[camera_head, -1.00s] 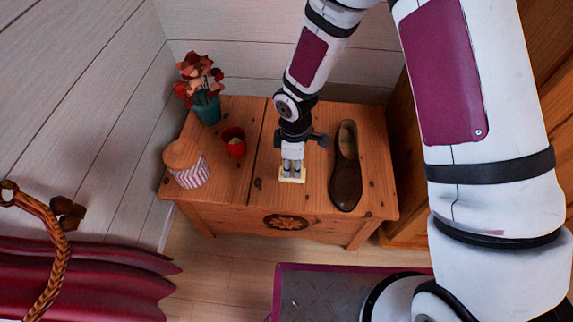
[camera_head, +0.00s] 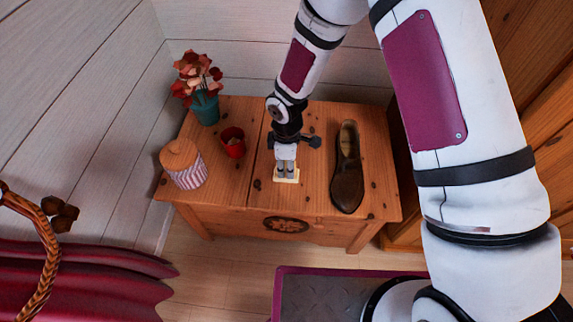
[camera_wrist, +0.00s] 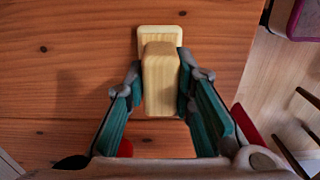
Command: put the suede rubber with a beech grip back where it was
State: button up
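The suede rubber, a pale block with a beech grip (camera_wrist: 161,85), sits between my fingers in the wrist view; its wider pale end shows beyond the grip. In the head view its pale base (camera_head: 286,178) shows under my gripper (camera_head: 286,165), at the front middle of the wooden chest (camera_head: 255,190). My gripper (camera_wrist: 161,78) is shut on the grip, one teal-padded finger on each side. The rubber looks upright. I cannot tell whether its base touches the chest top or is just above it.
A brown shoe (camera_head: 347,180) lies on the chest to the right of my gripper. To the left are a red cup (camera_head: 232,143), a striped jar with a wooden lid (camera_head: 184,165) and a teal vase of red flowers (camera_head: 204,106). Bare chest top lies between cup and gripper.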

jog(key=o, duration=0.4)
notch_tip(320, 180, up, 12)
jog(key=p, duration=0.3)
jog(key=shift+r, duration=0.15)
jog(key=shift+w, duration=0.1)
